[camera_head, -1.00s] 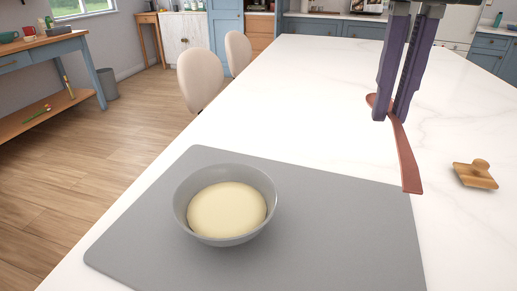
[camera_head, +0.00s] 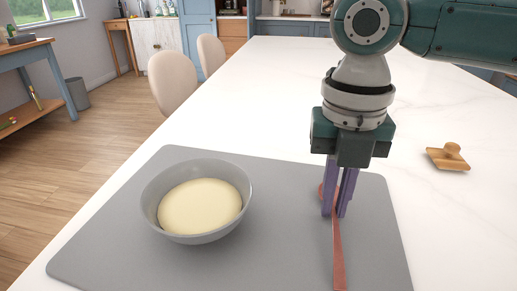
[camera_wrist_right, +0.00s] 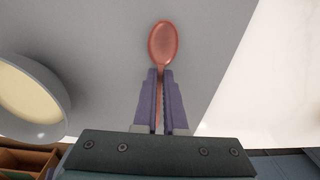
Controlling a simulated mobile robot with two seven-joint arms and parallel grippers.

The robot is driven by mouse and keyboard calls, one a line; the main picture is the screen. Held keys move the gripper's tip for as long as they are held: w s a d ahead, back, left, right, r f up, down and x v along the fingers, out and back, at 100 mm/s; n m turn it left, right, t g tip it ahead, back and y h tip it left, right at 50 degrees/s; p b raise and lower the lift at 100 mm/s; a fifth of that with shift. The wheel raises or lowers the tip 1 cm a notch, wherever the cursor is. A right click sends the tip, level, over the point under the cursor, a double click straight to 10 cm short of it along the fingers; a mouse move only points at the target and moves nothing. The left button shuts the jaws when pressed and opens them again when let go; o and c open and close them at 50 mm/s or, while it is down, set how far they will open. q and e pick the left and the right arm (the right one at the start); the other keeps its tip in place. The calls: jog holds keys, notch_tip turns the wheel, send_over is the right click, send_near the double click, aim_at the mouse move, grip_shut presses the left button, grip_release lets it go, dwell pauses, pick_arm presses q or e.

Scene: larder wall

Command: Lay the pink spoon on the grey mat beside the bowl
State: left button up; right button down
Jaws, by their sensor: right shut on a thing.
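The pink spoon (camera_head: 338,254) is held in my right gripper (camera_head: 337,212), whose purple fingers are shut on its handle. In the head view the spoon is over the right part of the grey mat (camera_head: 283,235), its handle pointing toward the near edge. In the right wrist view the spoon's bowl (camera_wrist_right: 164,43) extends past the fingertips (camera_wrist_right: 158,78). I cannot tell whether the spoon touches the mat. The grey bowl (camera_head: 246,200), with pale dough-like contents, stands on the mat left of the spoon, clearly apart. My left gripper is not in view.
A wooden press with a knob (camera_head: 450,158) lies on the white marble counter (camera_head: 270,95), right of the mat. Two cream chairs (camera_head: 173,80) stand along the counter's left side. The mat between bowl and spoon is clear.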

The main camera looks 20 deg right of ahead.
jog(key=shift+f, duration=0.15)
jog(key=c, duration=1)
grip_release()
notch_tip(320, 180, up, 12)
jog(key=shift+w+a+r+p, duration=0.1)
jog(key=shift+w+r+p, duration=0.1)
jog(key=shift+p, duration=0.6)
